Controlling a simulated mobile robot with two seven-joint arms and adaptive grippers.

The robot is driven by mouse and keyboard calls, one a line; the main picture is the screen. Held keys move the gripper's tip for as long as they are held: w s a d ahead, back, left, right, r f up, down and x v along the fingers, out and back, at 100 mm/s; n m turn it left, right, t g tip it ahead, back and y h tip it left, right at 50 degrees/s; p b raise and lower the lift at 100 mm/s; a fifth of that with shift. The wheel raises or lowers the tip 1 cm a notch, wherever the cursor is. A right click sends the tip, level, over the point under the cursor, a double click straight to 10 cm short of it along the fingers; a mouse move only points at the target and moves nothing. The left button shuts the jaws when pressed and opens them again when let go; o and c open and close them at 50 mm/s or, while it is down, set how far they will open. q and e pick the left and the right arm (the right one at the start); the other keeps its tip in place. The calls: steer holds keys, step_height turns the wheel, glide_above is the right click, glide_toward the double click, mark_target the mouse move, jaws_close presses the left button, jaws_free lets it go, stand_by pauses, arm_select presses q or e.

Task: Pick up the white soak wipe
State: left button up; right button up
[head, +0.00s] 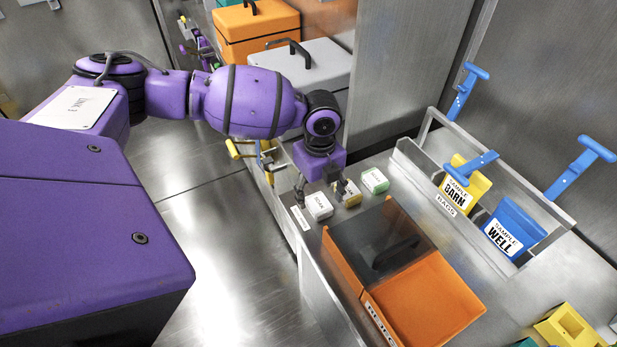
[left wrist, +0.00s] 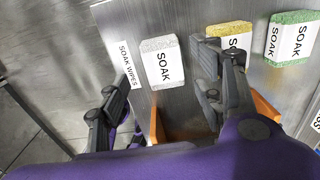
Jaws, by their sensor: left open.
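The white soak wipe (head: 319,206) lies on the metal counter at its left end, first in a row of three wipes. In the left wrist view the white wipe (left wrist: 161,62) shows its SOAK label, ahead of and between the two fingers. My left gripper (head: 322,190) is open over the counter, close to the white wipe, with its fingers pointing down. In the left wrist view my left gripper (left wrist: 165,85) has nothing between its fingers. Its right finger is near the yellow wipe (left wrist: 232,38) and partly covers it. My right gripper is not seen.
A green wipe (head: 375,181) lies beyond the yellow one. An orange box with a dark lid (head: 420,275) stands close in front of the wipes. A metal rack holds yellow and blue sample bags (head: 513,228) to the right. The counter's left edge is near the white wipe.

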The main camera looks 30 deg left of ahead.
mark_target(319, 203)
arm_select(q)
steer(key=f, duration=0.3)
steer(key=shift+w+d+f, duration=0.15)
steer(key=shift+w+d, duration=0.05)
steer(key=c, duration=1)
steer(key=shift+r, duration=0.2)
steer(key=shift+r, duration=0.2)
step_height(319, 203, up, 2)
steer(key=shift+r, duration=0.15)
steer(key=s+d+r, duration=0.1)
steer(key=r, duration=0.1)
steer(key=s+d+r, duration=0.1)
steer(key=r, duration=0.1)
steer(key=s+r+p, duration=0.1)
steer(key=s+r, duration=0.1)
steer(key=shift+s+d+r, duration=0.1)
steer(key=shift+d+r, duration=0.05)
steer(key=shift+d, duration=0.25)
steer(key=shift+c, duration=0.2)
steer(key=s+d+r, duration=0.1)
steer(key=s, duration=0.1)
steer(key=s+d+r, duration=0.1)
steer(key=s+d, duration=0.1)
steer(key=s, duration=0.1)
steer(key=s+d+r, duration=0.1)
steer(key=s+d, duration=0.1)
steer(key=shift+s+r, duration=0.2)
steer(key=shift+r, duration=0.15)
